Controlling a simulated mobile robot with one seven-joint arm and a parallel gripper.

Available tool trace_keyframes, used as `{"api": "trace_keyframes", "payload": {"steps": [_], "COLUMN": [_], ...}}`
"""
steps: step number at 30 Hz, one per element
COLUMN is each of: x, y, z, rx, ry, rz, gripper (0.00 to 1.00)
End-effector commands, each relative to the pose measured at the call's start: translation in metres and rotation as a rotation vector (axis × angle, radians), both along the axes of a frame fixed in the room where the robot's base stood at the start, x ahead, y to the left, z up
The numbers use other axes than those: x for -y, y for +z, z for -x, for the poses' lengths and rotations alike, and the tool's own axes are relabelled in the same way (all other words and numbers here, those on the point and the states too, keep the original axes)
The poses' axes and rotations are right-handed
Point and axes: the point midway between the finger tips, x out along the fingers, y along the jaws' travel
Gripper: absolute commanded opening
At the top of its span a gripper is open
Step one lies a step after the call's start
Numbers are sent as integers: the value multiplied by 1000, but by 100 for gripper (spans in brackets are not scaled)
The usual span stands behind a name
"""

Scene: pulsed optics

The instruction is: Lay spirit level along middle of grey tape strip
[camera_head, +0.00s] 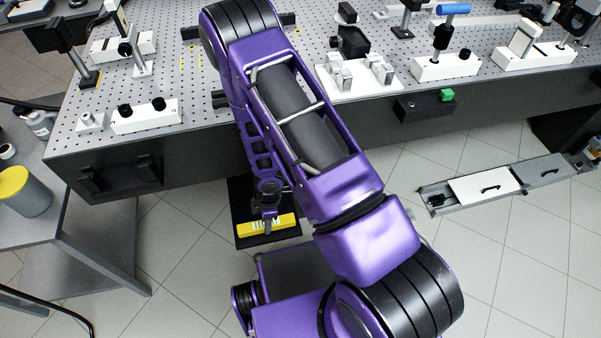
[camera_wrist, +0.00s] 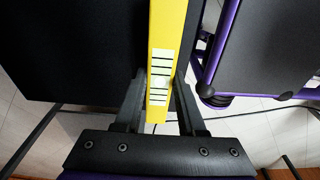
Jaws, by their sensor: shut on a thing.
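The spirit level (camera_head: 266,226) is a yellow bar with a white, black-lined label. It shows below my forearm in the head view, over a black flat surface (camera_head: 248,196). In the wrist view the level (camera_wrist: 167,30) runs lengthwise from between the fingers to the top edge. My gripper (camera_wrist: 160,85) is shut on it, one finger on each side, near its labelled end. In the head view my gripper (camera_head: 269,207) is small and partly hidden. I cannot tell whether the level touches the black surface. I cannot make out the grey tape strip; my arm covers part of the table.
The perforated optics table (camera_head: 180,105) spans the back, with my arm reaching over its front edge. A white block with black knobs (camera_head: 146,116) and a white plate with posts (camera_head: 357,76) flank the arm. A side table (camera_head: 62,210) with a yellow-lidded jar (camera_head: 20,190) stands left.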

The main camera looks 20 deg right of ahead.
Motion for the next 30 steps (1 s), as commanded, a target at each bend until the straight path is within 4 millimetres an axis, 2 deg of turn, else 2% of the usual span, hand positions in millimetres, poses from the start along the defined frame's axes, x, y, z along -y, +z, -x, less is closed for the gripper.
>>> {"api": "trace_keyframes", "payload": {"steps": [1, 18, 30], "x": [0, 0, 0], "y": [8, 48, 50], "z": [0, 0, 0], "rx": [0, 0, 0], "ry": [-1, 0, -1], "rz": [0, -1, -1], "gripper": [0, 0, 0]}}
